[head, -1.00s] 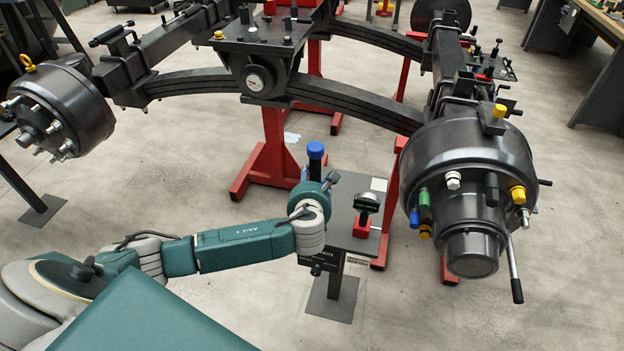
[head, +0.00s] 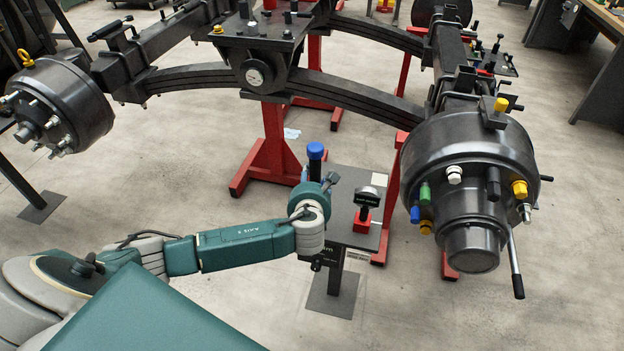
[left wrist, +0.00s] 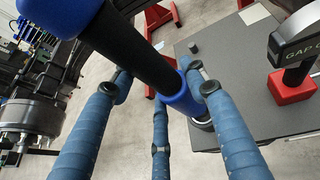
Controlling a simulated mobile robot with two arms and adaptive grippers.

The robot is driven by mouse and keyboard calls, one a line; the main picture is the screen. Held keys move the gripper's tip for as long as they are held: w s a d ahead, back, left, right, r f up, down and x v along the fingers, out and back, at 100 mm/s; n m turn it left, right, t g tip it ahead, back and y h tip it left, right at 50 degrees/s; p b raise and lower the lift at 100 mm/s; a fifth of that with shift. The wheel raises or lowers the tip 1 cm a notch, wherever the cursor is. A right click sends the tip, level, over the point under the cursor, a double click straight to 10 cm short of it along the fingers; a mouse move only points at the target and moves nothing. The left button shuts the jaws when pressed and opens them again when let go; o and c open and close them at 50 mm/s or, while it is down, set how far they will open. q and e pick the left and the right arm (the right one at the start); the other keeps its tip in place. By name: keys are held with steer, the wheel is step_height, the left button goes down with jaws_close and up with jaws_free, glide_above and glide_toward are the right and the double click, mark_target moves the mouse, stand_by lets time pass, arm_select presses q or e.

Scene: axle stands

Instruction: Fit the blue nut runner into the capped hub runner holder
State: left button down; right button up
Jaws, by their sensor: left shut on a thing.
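The blue nut runner, a dark shaft with a blue cap (head: 315,150), stands roughly upright at the small grey stand in the head view. It also shows in the left wrist view, where its dark shaft (left wrist: 140,50) runs down to a blue collar (left wrist: 182,97). My left gripper (head: 317,182) is shut on it, with blue fingers around the shaft and collar. A pale ring (left wrist: 205,123) shows just below the collar; I cannot tell whether they touch. The capped hub (head: 470,165) is at the right, with several coloured pieces on its face. My right gripper is out of view.
The grey stand top (head: 345,230) also carries a gauge on a red block (head: 362,221). A second hub (head: 65,105) with bare studs is at the left. The axle and leaf springs (head: 360,98) span the back on red stands. Floor in front is clear.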

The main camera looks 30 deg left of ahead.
arm_select(q)
steer(key=shift+f+b, duration=0.4)
steer(key=shift+f, duration=0.45)
steer(key=c, duration=1.1)
jaws_free()
steer(key=shift+o, duration=1.3)
steer(key=shift+s+f, duration=0.15)
steer(key=v, duration=1.2)
